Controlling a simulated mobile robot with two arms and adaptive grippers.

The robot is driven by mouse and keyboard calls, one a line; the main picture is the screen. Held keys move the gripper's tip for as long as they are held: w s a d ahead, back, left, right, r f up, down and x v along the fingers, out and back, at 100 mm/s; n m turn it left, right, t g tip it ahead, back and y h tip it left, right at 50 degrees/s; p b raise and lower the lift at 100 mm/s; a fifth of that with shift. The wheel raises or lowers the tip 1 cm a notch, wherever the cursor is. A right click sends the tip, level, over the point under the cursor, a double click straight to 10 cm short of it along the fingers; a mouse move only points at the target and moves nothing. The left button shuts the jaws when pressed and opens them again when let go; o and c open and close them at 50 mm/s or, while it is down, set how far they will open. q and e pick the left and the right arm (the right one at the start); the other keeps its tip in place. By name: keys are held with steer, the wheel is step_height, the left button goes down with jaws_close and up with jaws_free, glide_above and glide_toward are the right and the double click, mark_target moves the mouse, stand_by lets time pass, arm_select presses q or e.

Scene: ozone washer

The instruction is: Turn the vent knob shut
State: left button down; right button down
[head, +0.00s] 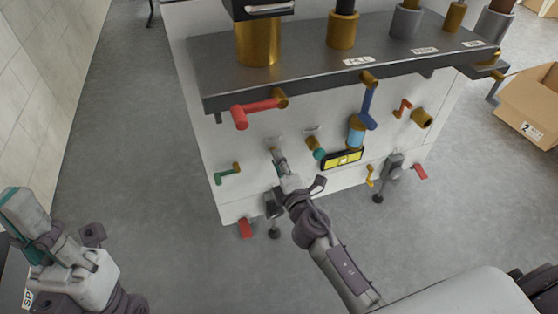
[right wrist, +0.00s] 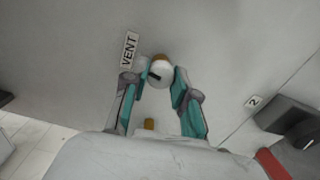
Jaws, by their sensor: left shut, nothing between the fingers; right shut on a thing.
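The vent knob (right wrist: 160,72) is a round white knob with a dark pointer mark and a brass-coloured part behind it. It sits on the pale panel beside a VENT label (right wrist: 130,50). My right gripper (right wrist: 160,80) has its teal-padded fingers on either side of the knob, shut on it. The mark points to the left in the right wrist view. In the head view my right gripper (head: 277,155) reaches the machine's front and hides the knob. My left gripper (head: 15,200) is shut and empty at the far left, away from the machine.
A red lever (head: 255,112), a blue lever (head: 369,105) and a small green lever (head: 228,174) are nearby. A cardboard box (head: 530,103) stands right. Floor at left is clear.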

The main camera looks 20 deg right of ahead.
steer(key=shift+f+n, duration=0.1)
steer(key=shift+n, duration=1.1)
steer(key=shift+a, duration=0.1)
steer(key=c, duration=0.9)
jaws_free()
steer(key=s, duration=1.2)
steer(key=shift+d, duration=0.25)
